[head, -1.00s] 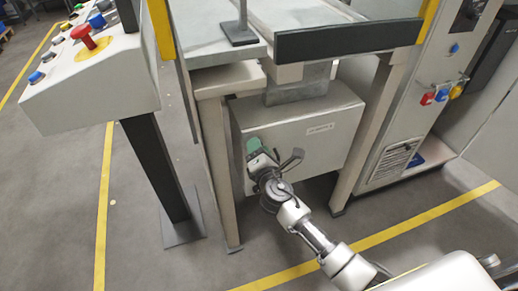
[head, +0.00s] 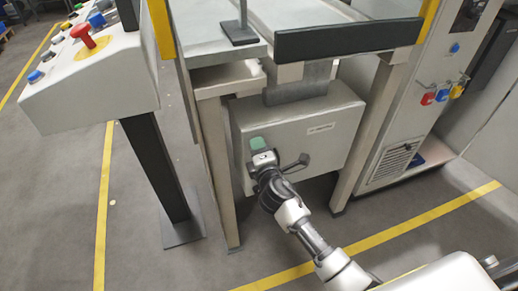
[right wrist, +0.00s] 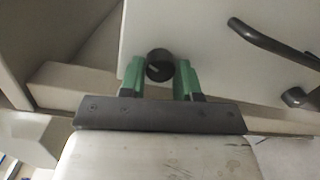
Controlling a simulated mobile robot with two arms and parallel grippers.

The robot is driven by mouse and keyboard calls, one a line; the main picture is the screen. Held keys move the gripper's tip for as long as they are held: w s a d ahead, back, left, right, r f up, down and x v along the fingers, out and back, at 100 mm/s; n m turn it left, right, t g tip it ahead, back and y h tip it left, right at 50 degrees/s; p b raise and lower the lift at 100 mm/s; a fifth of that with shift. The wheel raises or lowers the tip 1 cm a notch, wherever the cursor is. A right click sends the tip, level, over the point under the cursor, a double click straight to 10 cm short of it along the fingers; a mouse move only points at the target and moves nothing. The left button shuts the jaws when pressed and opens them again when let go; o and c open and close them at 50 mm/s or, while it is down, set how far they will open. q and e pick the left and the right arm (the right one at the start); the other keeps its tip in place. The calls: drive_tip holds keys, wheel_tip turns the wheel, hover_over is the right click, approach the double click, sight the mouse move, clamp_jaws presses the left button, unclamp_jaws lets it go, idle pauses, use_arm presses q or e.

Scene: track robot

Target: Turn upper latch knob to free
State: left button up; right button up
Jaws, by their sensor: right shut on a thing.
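A round black latch knob (right wrist: 159,65) shows in the right wrist view, on the pale face of the cabinet (head: 325,127). The green fingers of my right gripper (right wrist: 159,80) stand on either side of the knob and are shut on it. In the head view my right gripper (head: 258,146) is at the left part of the cabinet front and hides the knob. I cannot tell how far the knob is turned. My left gripper is not in view.
A dark curved handle (right wrist: 268,44) lies right of the knob in the right wrist view. Table legs (head: 218,165) flank the cabinet. A control desk (head: 90,75) with a red button stands at the left. An electrical cabinet (head: 425,110) stands at the right.

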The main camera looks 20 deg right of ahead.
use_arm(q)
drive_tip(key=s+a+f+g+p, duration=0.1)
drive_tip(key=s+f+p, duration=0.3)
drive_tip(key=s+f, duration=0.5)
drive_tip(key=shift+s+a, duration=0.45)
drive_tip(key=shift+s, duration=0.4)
use_arm(e)
drive_tip(key=shift+d+m+g+y, duration=0.15)
drive_tip(key=shift+m+y, duration=0.15)
drive_tip(key=shift+m, duration=2.85)
drive_tip(key=shift+a+m+g+y, duration=0.15)
drive_tip(key=shift+m+y, duration=0.15)
drive_tip(key=shift+m, duration=2.85)
drive_tip(key=shift+d, duration=0.1)
drive_tip(key=o, duration=0.9)
drive_tip(key=shift+o, duration=0.2)
drive_tip(key=shift+s, duration=0.1)
